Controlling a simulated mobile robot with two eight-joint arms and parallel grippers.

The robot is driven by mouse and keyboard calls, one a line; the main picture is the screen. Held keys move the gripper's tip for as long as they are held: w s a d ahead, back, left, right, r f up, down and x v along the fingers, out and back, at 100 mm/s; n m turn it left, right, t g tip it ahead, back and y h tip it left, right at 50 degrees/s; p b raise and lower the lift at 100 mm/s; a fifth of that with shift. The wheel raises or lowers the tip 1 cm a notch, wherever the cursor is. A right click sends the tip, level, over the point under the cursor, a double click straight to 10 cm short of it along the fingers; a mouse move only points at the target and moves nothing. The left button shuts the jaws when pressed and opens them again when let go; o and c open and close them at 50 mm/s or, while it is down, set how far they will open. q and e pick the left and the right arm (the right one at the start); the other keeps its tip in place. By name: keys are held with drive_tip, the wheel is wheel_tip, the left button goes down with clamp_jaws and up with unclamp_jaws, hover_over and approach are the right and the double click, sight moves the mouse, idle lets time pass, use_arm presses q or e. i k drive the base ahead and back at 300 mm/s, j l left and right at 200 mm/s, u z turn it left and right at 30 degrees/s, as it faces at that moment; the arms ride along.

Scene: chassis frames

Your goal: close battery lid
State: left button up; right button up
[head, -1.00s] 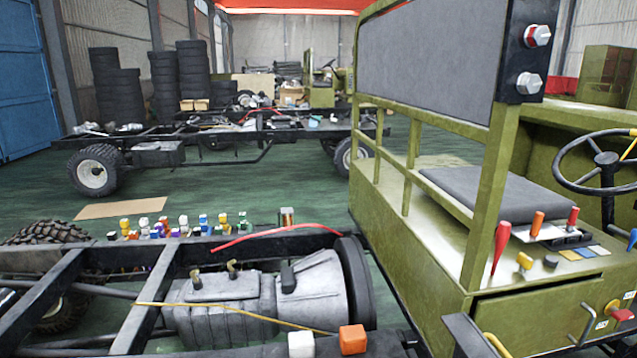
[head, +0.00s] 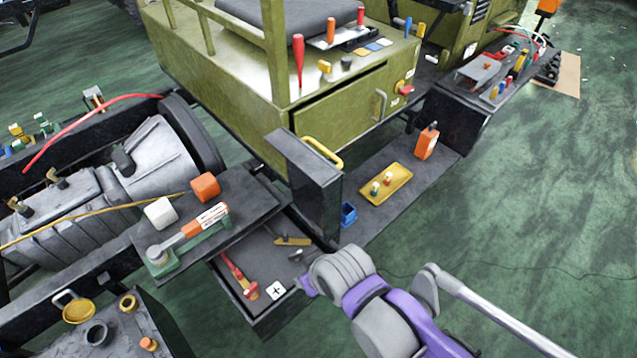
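A dark slab with a yellow handle (head: 322,153) stands upright beside the green cab; it looks like the open battery lid (head: 314,200), though I cannot be sure. In front of it is an open dark box (head: 262,325). It holds a red-handled tool (head: 238,275), a white plate with a plus sign (head: 276,290) and a tan-handled tool. A purple and grey arm, seemingly my right, comes in from the bottom right. Its purple end, my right gripper (head: 308,285), is by the box's right edge, below the slab and apart from the handle. Its fingers are not clear. My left gripper is not in view.
A dark shelf left of the box holds a white cube (head: 160,213), an orange cube (head: 205,187) and an orange-green tool (head: 190,238). Right of the slab, a yellow tray (head: 386,184), blue cup (head: 348,214) and orange bottle (head: 427,142) stand on a ledge. Green floor is free at right.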

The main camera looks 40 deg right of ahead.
sight(317, 184)
drive_tip(key=k+l+u, duration=0.1)
drive_tip(key=l, duration=0.25)
drive_tip(key=k+l+u, duration=0.1)
drive_tip(key=l, duration=0.2)
drive_tip(key=k+l+u, duration=0.1)
drive_tip(key=l, duration=0.25)
drive_tip(key=l+u, duration=0.3)
drive_tip(key=l, duration=0.75)
drive_tip(key=i+l, duration=0.1)
drive_tip(key=l, duration=0.2)
drive_tip(key=i+l+u, duration=0.15)
drive_tip(key=k+l, duration=0.05)
drive_tip(key=l, duration=0.05)
